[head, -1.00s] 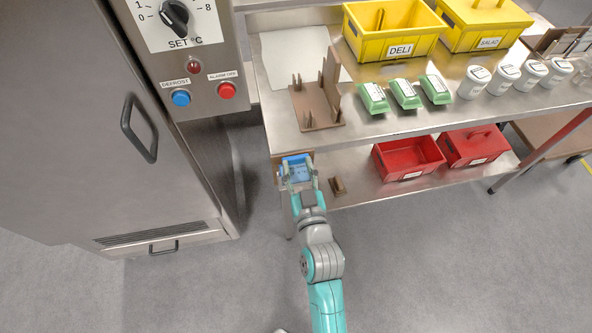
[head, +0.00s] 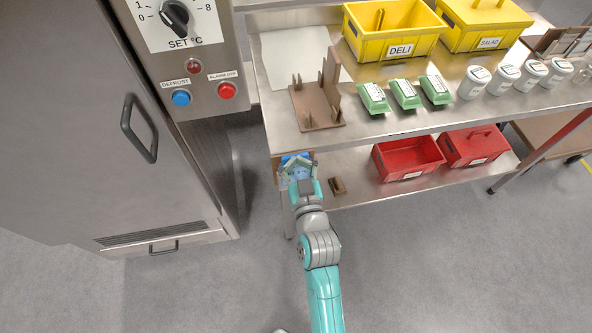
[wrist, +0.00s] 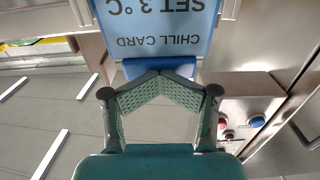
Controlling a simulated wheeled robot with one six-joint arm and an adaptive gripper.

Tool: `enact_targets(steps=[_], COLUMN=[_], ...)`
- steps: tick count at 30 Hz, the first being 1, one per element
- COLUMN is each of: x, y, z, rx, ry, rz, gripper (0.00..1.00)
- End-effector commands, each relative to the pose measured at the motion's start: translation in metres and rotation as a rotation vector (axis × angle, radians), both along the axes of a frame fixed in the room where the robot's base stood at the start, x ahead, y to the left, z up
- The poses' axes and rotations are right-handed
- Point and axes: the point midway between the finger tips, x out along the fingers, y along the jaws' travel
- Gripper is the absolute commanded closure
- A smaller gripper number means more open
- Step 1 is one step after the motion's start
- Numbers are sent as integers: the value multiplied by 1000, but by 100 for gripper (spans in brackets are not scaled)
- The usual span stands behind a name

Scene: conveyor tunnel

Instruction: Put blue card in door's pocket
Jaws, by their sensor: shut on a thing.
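The blue card (wrist: 165,30) fills the top of the wrist view, with upside-down print reading CHILL CARD and SET 3 °C. My gripper (wrist: 160,82) is shut on the darker blue tab at its near edge. In the head view my gripper (head: 299,174) is in front of the table's left end, and only a little of the blue card (head: 297,158) shows past the fingers. The steel cabinet door (head: 70,130) with its handle stands at the left, apart from the gripper. I see no pocket on the visible part of the door.
The cabinet's control panel (head: 205,98) has a blue and a red button. The steel table (head: 300,143) carries a brown stand (head: 318,105), green packs, cups and yellow bins. Red bins (head: 408,158) sit on the lower shelf. The floor in front is clear.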

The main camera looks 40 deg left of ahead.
Motion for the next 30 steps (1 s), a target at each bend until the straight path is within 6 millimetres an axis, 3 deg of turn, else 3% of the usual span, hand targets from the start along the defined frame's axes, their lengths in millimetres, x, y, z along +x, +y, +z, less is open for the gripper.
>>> enact_targets(steps=[2, 3, 7, 8, 20, 30], x=[1, 1, 1, 1, 1, 1], y=[1, 1, 1, 1, 1, 1], z=[0, 0, 0, 0, 2, 16], rx=[0, 0, 0, 0, 1, 5], ry=[0, 0, 0, 0, -1, -6], rz=[0, 0, 0, 0, 0, 0], gripper=[100, 63, 96, 100, 100, 100])
